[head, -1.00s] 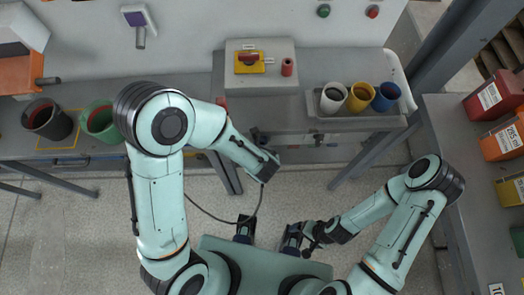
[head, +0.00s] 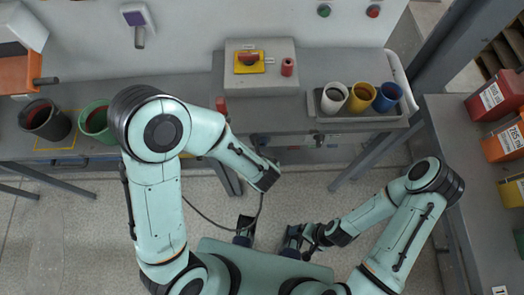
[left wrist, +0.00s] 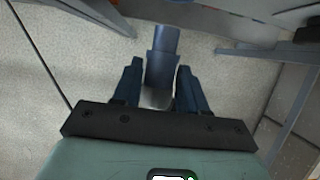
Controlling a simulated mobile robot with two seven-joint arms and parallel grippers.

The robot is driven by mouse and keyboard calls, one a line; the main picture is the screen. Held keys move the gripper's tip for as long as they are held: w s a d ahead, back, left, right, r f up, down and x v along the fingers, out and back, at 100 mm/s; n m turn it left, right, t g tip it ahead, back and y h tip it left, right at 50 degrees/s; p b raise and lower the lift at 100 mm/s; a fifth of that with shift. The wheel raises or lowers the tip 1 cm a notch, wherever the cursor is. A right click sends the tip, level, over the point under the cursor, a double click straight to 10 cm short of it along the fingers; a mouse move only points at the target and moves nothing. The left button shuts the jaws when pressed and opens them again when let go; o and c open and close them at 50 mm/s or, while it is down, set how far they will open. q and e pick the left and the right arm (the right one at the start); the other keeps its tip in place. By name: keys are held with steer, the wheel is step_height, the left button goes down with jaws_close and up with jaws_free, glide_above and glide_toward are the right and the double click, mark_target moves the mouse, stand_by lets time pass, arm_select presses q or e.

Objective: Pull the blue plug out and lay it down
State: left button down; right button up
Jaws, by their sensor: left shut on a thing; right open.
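The blue plug (left wrist: 162,62) shows in the left wrist view between the two dark fingers of my left gripper (left wrist: 158,85). The gripper is shut on it, and the floor lies below. A dark cable (left wrist: 38,52) runs past on the left of that view. In the head view the cable (head: 205,215) hangs in a loop over the floor near my left wrist. There the left fingers and the plug are hidden by my own arm. My right gripper (head: 308,238) is open and empty, low in front of my base, apart from the plug.
The grey bench (head: 330,72) carries a box (head: 282,84) with a red and yellow switch (head: 249,60). A tray (head: 322,112) holds white, yellow and blue cups. Black (head: 45,120) and green (head: 97,122) cups stand at left. Bins (head: 490,97) line the right bench.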

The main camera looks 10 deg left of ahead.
arm_select(q)
steer(key=shift+s+d+b, duration=0.25)
steer(key=shift+s+b, duration=0.15)
steer(key=shift+s, duration=0.55)
steer(key=shift+s+d+b, duration=0.25)
steer(key=shift+s+b, duration=0.15)
steer(key=shift+s, duration=0.55)
